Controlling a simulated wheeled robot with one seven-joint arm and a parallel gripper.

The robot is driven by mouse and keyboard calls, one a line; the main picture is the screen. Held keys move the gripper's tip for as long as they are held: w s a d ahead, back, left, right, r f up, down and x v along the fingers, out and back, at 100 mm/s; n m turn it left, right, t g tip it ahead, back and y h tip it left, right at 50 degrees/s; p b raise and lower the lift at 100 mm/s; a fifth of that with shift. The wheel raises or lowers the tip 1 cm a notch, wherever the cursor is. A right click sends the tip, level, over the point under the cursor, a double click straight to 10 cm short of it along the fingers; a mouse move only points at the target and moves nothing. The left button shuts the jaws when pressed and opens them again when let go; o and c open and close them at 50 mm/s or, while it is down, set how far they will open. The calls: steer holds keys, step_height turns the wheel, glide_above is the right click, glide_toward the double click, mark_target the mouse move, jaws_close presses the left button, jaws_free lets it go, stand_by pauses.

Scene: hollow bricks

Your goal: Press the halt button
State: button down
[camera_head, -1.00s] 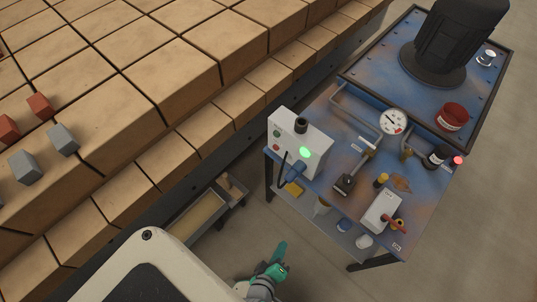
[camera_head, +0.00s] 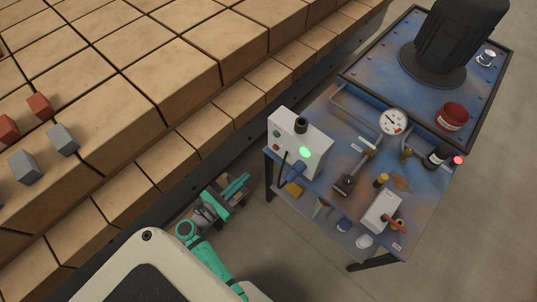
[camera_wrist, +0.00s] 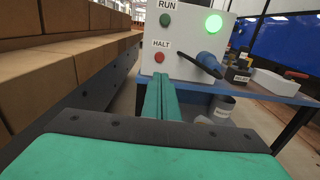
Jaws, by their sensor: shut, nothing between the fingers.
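The white control box (camera_head: 318,140) stands at the near left corner of the blue bench. The red halt button (camera_head: 276,147) is on its left-facing side, below the green run button (camera_head: 277,133). In the wrist view the halt button (camera_wrist: 159,57) sits under the HALT label (camera_wrist: 161,44), just above my fingertips. My green gripper (camera_head: 246,178) is left of the box and apart from it. Its fingers (camera_wrist: 161,80) are shut together and empty, pointing toward the box face. The exact gap to the button is hard to tell.
Stacked tan bricks (camera_head: 165,70) fill the left along a dark conveyor edge. The bench (camera_head: 335,205) holds a gauge (camera_head: 392,122), a white box with a red lever (camera_head: 381,212) and jars. A blue plug with a black cable (camera_wrist: 207,62) projects right of the halt button. Floor right of the bench is clear.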

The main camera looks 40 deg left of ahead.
mark_target(274, 148)
stand_by(0.3)
steer(key=w, duration=0.9)
steer(key=w+d, duration=0.1)
steer(key=w, duration=0.4)
steer(key=shift+a, duration=0.15)
